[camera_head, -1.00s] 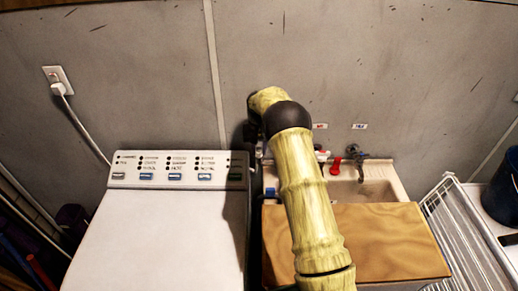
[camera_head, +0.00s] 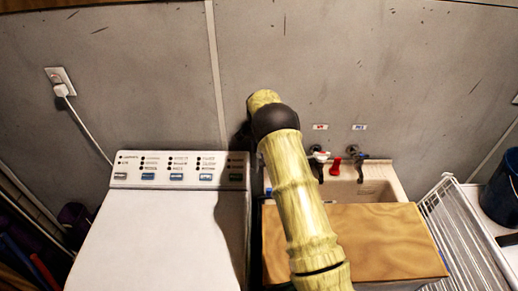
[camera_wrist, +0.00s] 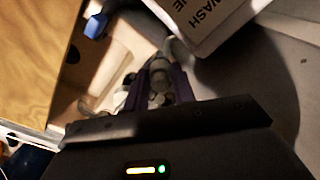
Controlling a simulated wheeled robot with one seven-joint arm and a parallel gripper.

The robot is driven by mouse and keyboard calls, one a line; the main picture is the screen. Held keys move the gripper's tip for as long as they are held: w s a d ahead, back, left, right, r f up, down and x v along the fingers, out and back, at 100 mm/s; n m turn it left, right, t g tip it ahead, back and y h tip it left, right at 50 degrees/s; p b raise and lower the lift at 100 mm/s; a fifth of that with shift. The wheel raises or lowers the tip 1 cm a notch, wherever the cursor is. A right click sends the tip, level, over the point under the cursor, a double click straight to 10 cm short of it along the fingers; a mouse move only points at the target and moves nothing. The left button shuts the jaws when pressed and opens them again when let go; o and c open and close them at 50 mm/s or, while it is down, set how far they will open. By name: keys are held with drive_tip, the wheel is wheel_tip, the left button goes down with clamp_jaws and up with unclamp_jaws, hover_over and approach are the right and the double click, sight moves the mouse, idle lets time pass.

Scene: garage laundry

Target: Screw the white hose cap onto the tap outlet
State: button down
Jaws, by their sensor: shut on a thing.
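My gripper (camera_wrist: 160,92) shows in the wrist view with its purple fingers shut around a small pale round piece (camera_wrist: 160,76). This looks like the white hose cap, but the picture is dark and blurred. A grey, pipe-like part (camera_wrist: 178,50) lies just beyond the fingertips; I cannot tell whether the cap touches it or is threaded on it. In the head view my arm hides the gripper and cap. A tap with a whitish and red top (camera_head: 319,155) and a second dark tap (camera_head: 360,163) are on the wall above the sink.
A wooden board (camera_head: 355,240) covers the front of the beige sink (camera_head: 385,178). A washing machine (camera_head: 160,240) stands left, a white wire rack (camera_head: 462,235) right.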

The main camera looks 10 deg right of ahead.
drive_tip(key=shift+d+f+m, duration=0.1)
drive_tip(key=shift+d+m, duration=0.05)
drive_tip(key=shift+m, duration=1.25)
drive_tip(key=shift+s+m+p, duration=0.1)
drive_tip(key=shift+m+p, duration=0.35)
drive_tip(key=shift+m, duration=0.65)
drive_tip(key=m, duration=0.3)
drive_tip(key=shift+d+f+m, duration=0.1)
drive_tip(key=shift+m, duration=0.2)
drive_tip(key=c, duration=1.1)
unclamp_jaws()
drive_tip(key=r+b, duration=0.1)
drive_tip(key=r, duration=0.5)
drive_tip(key=r+b, duration=0.1)
drive_tip(key=r, duration=0.4)
drive_tip(key=r+b, duration=0.1)
drive_tip(key=r, duration=0.5)
drive_tip(key=shift+a+r, duration=0.3)
drive_tip(key=shift+f, duration=0.1)
